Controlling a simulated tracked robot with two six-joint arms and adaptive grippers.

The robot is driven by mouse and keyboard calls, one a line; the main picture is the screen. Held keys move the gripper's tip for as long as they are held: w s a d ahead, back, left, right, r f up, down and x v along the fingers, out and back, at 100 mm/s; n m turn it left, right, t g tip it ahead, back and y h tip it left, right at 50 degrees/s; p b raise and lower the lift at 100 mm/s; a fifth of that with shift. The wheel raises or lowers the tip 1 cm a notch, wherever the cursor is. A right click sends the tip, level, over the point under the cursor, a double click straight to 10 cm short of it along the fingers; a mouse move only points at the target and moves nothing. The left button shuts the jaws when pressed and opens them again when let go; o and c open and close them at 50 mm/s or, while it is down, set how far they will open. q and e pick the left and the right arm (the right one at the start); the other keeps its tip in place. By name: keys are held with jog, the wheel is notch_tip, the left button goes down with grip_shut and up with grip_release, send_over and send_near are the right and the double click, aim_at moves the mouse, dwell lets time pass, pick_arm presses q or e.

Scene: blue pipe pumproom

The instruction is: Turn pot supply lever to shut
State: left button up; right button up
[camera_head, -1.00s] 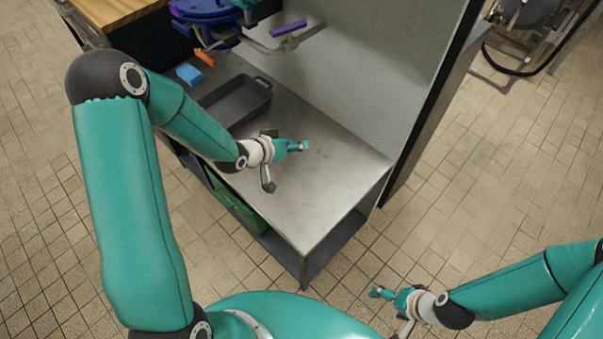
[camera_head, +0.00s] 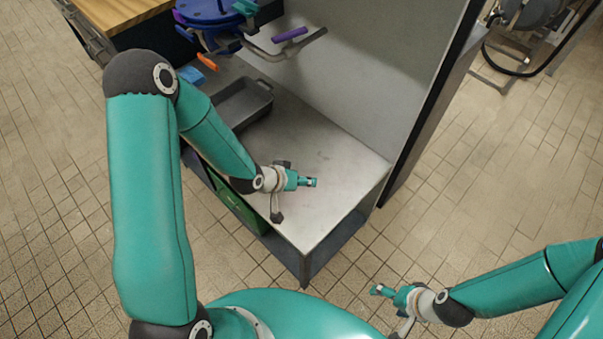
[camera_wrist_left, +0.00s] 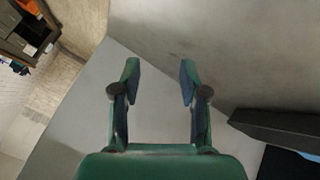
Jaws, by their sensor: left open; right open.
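Several coloured handles show at the back of the metal bench in the head view: a purple handle (camera_head: 290,34) by a grey bent bar, and an orange one (camera_head: 207,61). I cannot tell which, if any, is the pot supply lever. My left gripper (camera_head: 311,182) is over the bench top, well in front of the handles. In the left wrist view my left gripper (camera_wrist_left: 160,82) is open, with nothing between its fingers. My right gripper (camera_head: 380,291) is low at the front, over the tiled floor, open and away from the bench.
The metal bench (camera_head: 335,165) has a dark tray (camera_head: 243,103) and a light-blue block (camera_head: 191,75) towards the back. A grey upright panel (camera_head: 365,70) stands along its right side. A blue round fitting (camera_head: 215,14) sits above the bench. The front bench top is mostly clear.

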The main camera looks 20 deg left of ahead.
pick_arm(q)
jog(key=c, duration=0.5)
jog(key=shift+m, duration=0.3)
grip_shut()
jog(key=m+t+y+b, duration=0.3)
jog(key=m+t+y, duration=0.6)
jog(key=m, duration=0.9)
send_near(287, 40)
jog(key=shift+t+h, duration=0.6)
jog(key=shift+h, duration=0.1)
jog(key=p+x, duration=0.4)
jog(key=x, duration=0.1)
jog(key=shift+w+a+f, duration=0.1)
jog(key=shift+a+f, duration=0.1)
jog(key=shift+w+a+f, duration=0.1)
jog(key=shift+w+a, duration=0.2)
jog(key=shift+a, duration=0.1)
